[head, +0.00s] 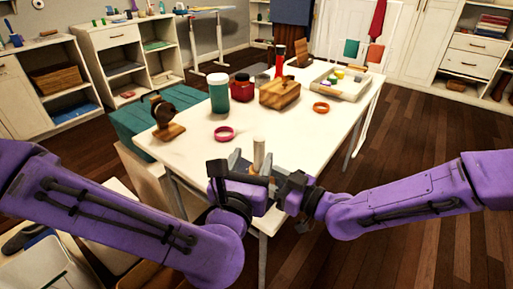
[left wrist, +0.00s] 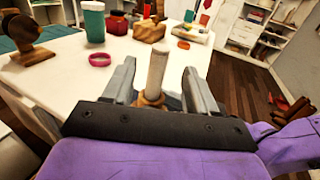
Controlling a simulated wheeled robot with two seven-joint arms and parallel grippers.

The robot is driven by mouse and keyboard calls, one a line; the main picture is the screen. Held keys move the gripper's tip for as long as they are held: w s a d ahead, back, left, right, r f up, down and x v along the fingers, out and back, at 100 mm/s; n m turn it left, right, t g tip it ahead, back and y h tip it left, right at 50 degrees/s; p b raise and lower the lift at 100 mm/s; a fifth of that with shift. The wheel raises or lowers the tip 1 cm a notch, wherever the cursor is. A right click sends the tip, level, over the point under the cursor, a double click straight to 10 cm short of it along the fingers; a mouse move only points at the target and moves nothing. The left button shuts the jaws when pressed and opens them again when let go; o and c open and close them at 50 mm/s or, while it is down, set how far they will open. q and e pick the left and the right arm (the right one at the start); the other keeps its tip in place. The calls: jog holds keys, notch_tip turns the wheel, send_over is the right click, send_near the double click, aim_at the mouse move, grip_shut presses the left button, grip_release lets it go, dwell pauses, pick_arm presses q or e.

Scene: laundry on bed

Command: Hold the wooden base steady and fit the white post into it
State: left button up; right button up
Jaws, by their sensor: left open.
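The white post (head: 259,153) stands upright near the table's front edge. In the left wrist view the post (left wrist: 157,75) rises between the two fingers of my left gripper (left wrist: 160,88), with a gap on each side. My left gripper (head: 254,165) is open. A brown wooden piece, seemingly the wooden base (left wrist: 150,100), shows at the post's foot, mostly hidden behind the gripper body. Whether the post is seated in it cannot be seen. My right gripper (head: 290,190) is close beside the left one, reaching in from the right; its fingertips are hidden.
On the white table (head: 205,150) are a pink ring (head: 224,134), an orange ring (head: 321,107), a teal jar (head: 219,95), a red jar (head: 243,90), a wooden box (head: 280,93), a tray (head: 345,97) and a wooden stand (head: 168,131). The table's right front is clear.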

pick_arm(q)
jog(key=shift+s+a, duration=0.1)
jog(key=shift+s, duration=0.4)
pick_arm(e)
jog(key=o, duration=1.2)
jog(key=shift+c, duration=0.2)
